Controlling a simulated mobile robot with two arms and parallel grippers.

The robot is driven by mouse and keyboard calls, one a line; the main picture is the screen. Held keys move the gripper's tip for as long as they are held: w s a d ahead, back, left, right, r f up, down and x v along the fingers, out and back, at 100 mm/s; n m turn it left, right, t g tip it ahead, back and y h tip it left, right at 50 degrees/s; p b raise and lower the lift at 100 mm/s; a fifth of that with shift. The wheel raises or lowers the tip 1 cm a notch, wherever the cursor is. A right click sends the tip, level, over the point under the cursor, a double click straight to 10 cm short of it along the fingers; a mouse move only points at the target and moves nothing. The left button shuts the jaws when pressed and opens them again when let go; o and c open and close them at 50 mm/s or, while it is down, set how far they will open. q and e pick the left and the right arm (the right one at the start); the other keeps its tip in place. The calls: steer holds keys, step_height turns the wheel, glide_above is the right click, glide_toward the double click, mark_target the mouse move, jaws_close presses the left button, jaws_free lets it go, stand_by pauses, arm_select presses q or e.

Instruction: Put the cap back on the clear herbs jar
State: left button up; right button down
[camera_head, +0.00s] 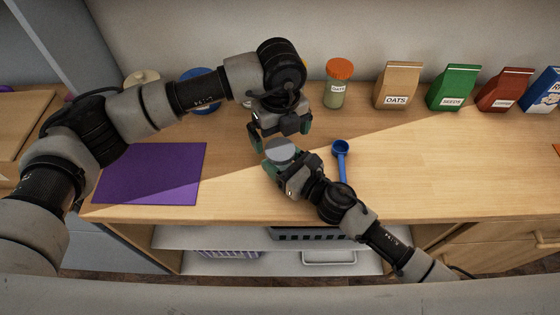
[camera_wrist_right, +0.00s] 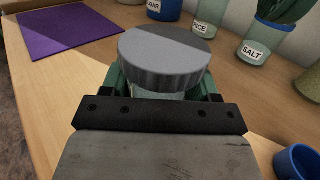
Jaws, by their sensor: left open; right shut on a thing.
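My right gripper (camera_head: 275,170) is shut on a clear jar (camera_wrist_right: 158,95) above the wooden counter. A grey ribbed cap (camera_head: 281,152) sits on top of the jar; it also shows in the right wrist view (camera_wrist_right: 165,60), looking level. I cannot tell whether it is fully seated. Most of the jar and any label are hidden by the cap and my right gripper. My left gripper (camera_head: 281,132) is open and empty, its fingers pointing down just behind and above the cap, apart from it.
A blue scoop (camera_head: 341,150) lies right of my right gripper. A purple mat (camera_head: 150,175) lies at left. The counter's right front is clear.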

arm_select(q)
step_height(320, 180, up, 12)
stand_by(0.5)
arm_select(e)
steer(key=shift+c, duration=0.9)
jaws_free()
steer(key=b+v, duration=0.2)
steer(key=v, duration=0.7)
steer(key=shift+s+d+f, duration=0.1)
steer(key=shift+s+d, duration=0.05)
steer(key=shift+d, duration=0.05)
arm_select(q)
steer(key=shift+f+b, duration=0.35)
steer(key=shift+f, duration=1)
arm_select(e)
steer(key=shift+s+d, duration=0.45)
steer(key=shift+d, duration=0.05)
